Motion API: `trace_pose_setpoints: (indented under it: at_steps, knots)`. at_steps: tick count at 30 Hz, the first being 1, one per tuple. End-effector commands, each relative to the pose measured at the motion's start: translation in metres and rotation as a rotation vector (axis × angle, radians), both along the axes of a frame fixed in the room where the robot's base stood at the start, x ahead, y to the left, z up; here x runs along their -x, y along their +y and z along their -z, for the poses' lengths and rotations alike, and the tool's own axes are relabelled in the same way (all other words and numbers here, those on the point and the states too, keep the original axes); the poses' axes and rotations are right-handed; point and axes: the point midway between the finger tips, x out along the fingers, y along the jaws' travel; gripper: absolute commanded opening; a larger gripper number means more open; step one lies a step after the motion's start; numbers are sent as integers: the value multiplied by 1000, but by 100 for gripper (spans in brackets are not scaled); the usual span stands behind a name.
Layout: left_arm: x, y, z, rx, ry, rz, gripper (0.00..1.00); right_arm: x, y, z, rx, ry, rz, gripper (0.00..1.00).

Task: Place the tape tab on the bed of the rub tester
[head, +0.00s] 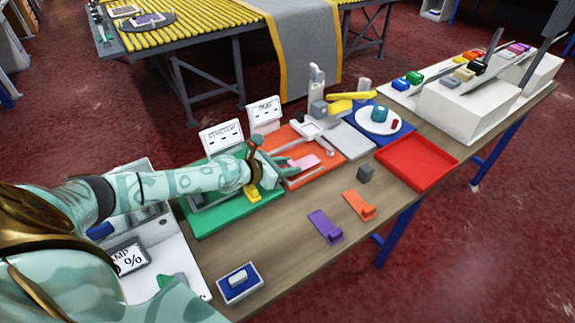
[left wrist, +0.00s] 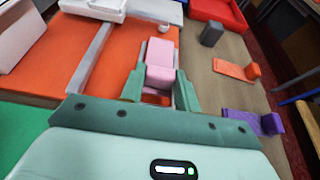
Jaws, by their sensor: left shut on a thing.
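My left gripper (head: 285,171) is over the near side of the orange base of the rub tester (head: 326,140). It is shut on a pink tape tab (head: 304,161). In the left wrist view the pink tab (left wrist: 161,52) sits between the two green fingers (left wrist: 160,88), its strip pointing away from me over the orange base (left wrist: 104,68). Whether the tab touches the base I cannot tell. A white sign (head: 264,110) stands behind the base. My right gripper is not in view.
The green tester (head: 215,222) with a yellow tab (head: 252,193) is left of the orange base. A purple tab (head: 325,226), an orange tab (head: 358,205) and a grey block (head: 365,173) lie in front. A red tray (head: 416,163) stands right. The front tabletop has free room.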

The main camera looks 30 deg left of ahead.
Motion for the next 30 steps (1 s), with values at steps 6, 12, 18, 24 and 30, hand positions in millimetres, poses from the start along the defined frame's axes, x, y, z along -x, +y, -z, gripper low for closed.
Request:
trace_pose_setpoints:
  at_steps: [6, 12, 18, 24, 30]
  knots:
    - [0, 0, 6, 1, 0, 0, 10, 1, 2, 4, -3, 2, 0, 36]
    - [0, 0, 5, 1, 0, 0, 54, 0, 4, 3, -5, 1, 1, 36]
    - [0, 0, 5, 0, 0, 0, 54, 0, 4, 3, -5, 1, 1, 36]
    - [7, 3, -11, 0, 2, 1, 54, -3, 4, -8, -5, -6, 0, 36]
    - [50, 20, -27, -1, 6, 1, 54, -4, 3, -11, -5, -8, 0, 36]
